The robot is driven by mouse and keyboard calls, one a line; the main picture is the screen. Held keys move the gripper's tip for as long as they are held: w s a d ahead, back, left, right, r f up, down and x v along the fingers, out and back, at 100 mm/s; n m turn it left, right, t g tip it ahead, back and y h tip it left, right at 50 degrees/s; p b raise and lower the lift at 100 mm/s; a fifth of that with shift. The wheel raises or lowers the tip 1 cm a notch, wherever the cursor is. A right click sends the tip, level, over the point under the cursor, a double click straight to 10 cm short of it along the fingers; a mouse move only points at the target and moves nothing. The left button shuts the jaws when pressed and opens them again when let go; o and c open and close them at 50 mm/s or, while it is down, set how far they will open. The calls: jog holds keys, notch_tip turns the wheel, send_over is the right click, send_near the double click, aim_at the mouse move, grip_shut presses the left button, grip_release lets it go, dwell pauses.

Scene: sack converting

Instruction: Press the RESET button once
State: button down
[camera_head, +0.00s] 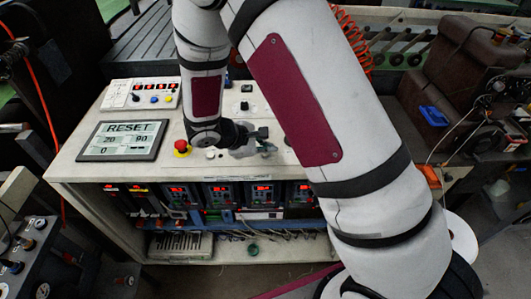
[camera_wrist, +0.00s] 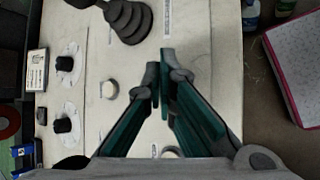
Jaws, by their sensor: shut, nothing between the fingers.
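The word RESET shows large on a grey display panel (camera_head: 124,140) at the left of the bench top in the head view. I cannot read a RESET label on any button. A pale round button (camera_wrist: 109,89) lies left of my gripper (camera_wrist: 160,72) in the wrist view, apart from it. A second pale button (camera_wrist: 170,152) is partly hidden behind the fingers. My gripper is shut and empty, its fingertips over the bench top; it also shows in the head view (camera_head: 262,146), right of the red mushroom button (camera_head: 181,148). Contact with the surface cannot be told.
The pale bench (camera_head: 78,172) carries a small switch box (camera_head: 143,94) at the back left. Black knobs (camera_wrist: 65,62) and a black stepped part (camera_wrist: 127,18) stand near the fingers. Lit red-digit controllers (camera_head: 222,192) line the bench front. A pink-edged box (camera_wrist: 293,65) lies off the bench.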

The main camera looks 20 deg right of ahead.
aim_at(267, 155)
jog(key=shift+f, duration=0.4)
dwell(0.5)
jog(key=shift+r, duration=0.85)
jog(key=shift+r, duration=0.1)
jog(key=shift+r+p, duration=1)
jog(key=shift+r, duration=1.4)
